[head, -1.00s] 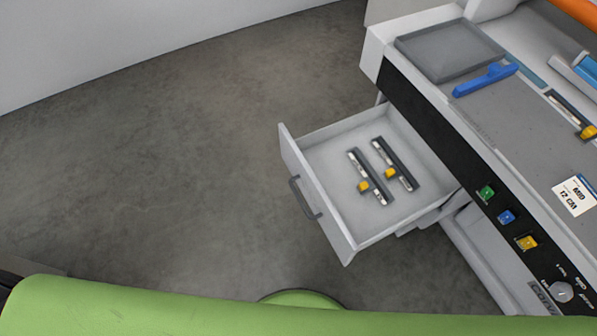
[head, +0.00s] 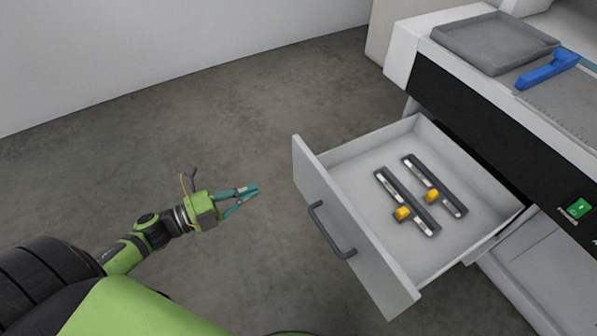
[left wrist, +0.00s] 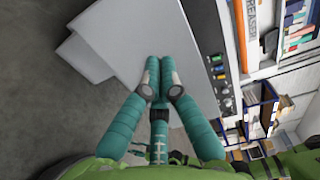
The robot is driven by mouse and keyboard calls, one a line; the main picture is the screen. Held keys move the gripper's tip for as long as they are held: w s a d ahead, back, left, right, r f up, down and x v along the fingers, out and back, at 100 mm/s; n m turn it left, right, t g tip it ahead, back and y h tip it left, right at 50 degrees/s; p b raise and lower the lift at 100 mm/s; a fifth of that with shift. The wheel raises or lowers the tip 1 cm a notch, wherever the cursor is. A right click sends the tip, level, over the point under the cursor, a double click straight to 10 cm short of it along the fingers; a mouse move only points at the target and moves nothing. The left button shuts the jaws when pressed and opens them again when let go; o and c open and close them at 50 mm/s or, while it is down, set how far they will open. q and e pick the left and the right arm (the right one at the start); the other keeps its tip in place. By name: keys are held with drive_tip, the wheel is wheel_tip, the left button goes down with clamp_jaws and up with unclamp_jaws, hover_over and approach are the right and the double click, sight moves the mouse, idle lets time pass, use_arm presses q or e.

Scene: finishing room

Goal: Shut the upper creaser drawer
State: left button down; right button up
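The upper creaser drawer (head: 355,245) stands open, pulled out to the left from under the machine's black front panel. Its pale front carries a dark bar handle (head: 331,230). Two dark strips with yellow knobs (head: 402,213) lie inside on its floor. My left gripper (head: 256,190) has teal fingers and is left of the drawer front, apart from it. In the left wrist view its fingertips (left wrist: 159,62) meet with nothing seen between them. A pale grey surface lies beyond them there; I cannot tell which part of the machine it is.
The creaser's top holds a grey tray (head: 490,42) and a blue piece (head: 547,70). A green button (head: 577,208) is on the black panel. Bare grey floor (head: 200,130) lies left of the drawer. Shelves with folders (left wrist: 262,105) show at right in the wrist view.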

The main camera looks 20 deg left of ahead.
sight(306, 166)
use_arm(q)
drive_tip(key=x, duration=1.2)
drive_tip(key=shift+w+p, duration=0.1)
drive_tip(key=shift+p, duration=0.2)
use_arm(e)
drive_tip(key=shift+s+d, duration=0.1)
drive_tip(key=shift+s, duration=0.7)
